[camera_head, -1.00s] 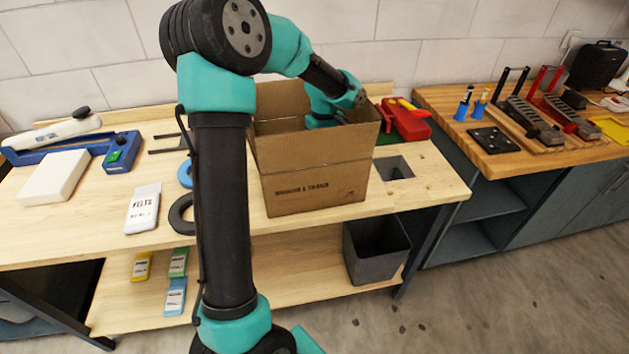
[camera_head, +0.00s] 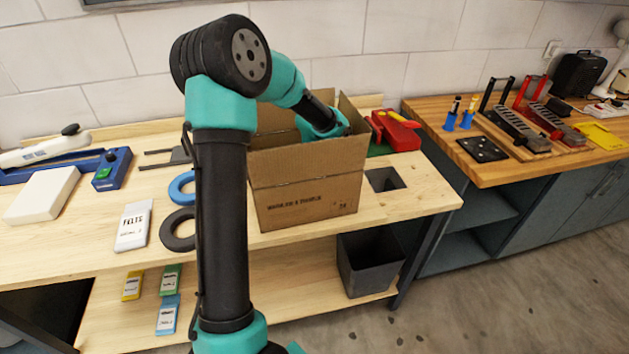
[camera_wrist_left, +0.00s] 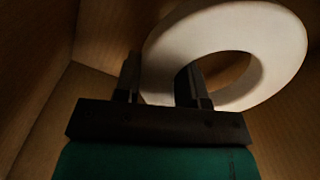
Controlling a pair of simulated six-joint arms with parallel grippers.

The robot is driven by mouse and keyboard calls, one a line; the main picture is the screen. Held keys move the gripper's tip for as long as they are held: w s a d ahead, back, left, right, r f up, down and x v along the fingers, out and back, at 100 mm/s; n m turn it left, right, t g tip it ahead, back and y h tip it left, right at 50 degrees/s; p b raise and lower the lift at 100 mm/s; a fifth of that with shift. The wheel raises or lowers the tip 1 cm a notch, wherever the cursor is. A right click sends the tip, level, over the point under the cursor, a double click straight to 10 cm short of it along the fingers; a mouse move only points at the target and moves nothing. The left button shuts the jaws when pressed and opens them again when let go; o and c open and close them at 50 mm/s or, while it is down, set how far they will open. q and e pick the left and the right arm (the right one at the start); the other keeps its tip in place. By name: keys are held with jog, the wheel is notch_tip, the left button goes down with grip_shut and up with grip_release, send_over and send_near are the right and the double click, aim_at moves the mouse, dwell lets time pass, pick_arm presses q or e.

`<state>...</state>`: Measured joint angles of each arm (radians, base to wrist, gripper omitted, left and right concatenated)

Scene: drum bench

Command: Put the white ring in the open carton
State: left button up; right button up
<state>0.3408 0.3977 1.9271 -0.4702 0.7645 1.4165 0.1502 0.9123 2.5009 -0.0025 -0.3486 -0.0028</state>
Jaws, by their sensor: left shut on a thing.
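The open carton (camera_head: 308,198) stands on the wooden bench with its flaps up. My left arm reaches over its rim, and the gripper itself is hidden inside it in the head view. In the left wrist view my left gripper (camera_wrist_left: 160,82) is shut on the rim of the white ring (camera_wrist_left: 190,38), with brown carton walls (camera_wrist_left: 40,60) around. The ring is tilted, and I cannot tell whether it touches the carton floor. My right gripper is not in view.
A blue ring (camera_head: 181,187) and a dark ring (camera_head: 178,229) lie left of the carton, partly behind my arm. A white felts packet (camera_head: 133,226) lies further left. A red tool (camera_head: 396,131) and a square bench hole (camera_head: 386,180) are to the right.

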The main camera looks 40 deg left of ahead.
pick_arm(q)
jog(key=shift+f, duration=1.9)
jog(key=shift+f, duration=0.1)
jog(key=o, duration=0.9)
notch_tip(320, 180, up, 12)
jog(key=shift+r, duration=0.15)
